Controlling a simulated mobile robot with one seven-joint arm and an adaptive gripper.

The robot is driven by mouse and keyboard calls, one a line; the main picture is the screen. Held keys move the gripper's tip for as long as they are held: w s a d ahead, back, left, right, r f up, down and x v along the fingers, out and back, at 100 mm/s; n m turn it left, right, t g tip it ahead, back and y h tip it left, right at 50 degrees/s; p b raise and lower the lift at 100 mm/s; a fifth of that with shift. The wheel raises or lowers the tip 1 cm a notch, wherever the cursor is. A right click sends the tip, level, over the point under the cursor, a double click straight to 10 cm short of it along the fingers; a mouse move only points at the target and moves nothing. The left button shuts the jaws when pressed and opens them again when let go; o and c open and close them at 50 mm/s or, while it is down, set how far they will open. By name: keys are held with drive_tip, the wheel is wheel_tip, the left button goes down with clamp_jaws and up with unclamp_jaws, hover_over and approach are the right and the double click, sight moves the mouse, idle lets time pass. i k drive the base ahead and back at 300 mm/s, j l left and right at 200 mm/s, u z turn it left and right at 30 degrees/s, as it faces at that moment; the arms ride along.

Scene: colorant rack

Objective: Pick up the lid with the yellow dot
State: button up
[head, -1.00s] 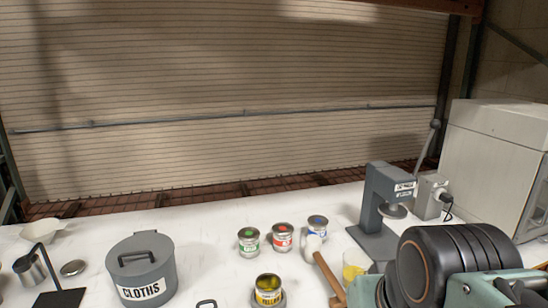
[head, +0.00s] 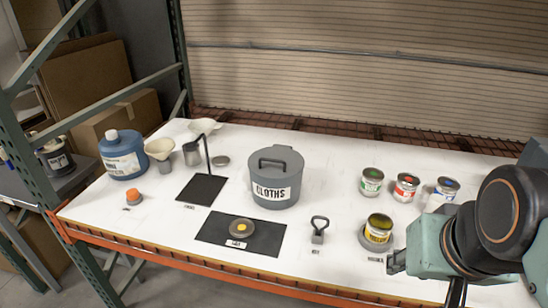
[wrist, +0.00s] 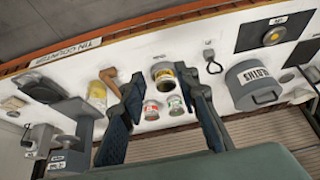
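The lid with the yellow dot (head: 241,228) is a round grey disc lying flat on a black mat (head: 212,234) near the front edge of the table, left of centre in the head view. It also shows at the upper right of the wrist view (wrist: 273,36). My gripper (head: 396,262) is at the right in the head view, well to the right of the lid and apart from it. In the wrist view my gripper (wrist: 158,88) has its two fingers spread, with nothing held; tins show in the gap beyond them.
Between gripper and lid stand an open yellow tin (head: 378,228) and a small looped-handle tool (head: 319,230). A grey CLOTHS bin (head: 276,180) stands behind. Green (head: 371,182), red (head: 405,188) and blue (head: 445,190) tins stand at the right. A plain grey lid (head: 221,161) lies farther back.

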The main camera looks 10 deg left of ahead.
sight(240, 228)
drive_tip(key=u, duration=1.15)
drive_tip(key=i+j, duration=0.7)
drive_tip(key=i, duration=0.25)
drive_tip(key=i+j+u, duration=0.25)
drive_tip(key=i+j, duration=0.15)
drive_tip(key=j, duration=0.2)
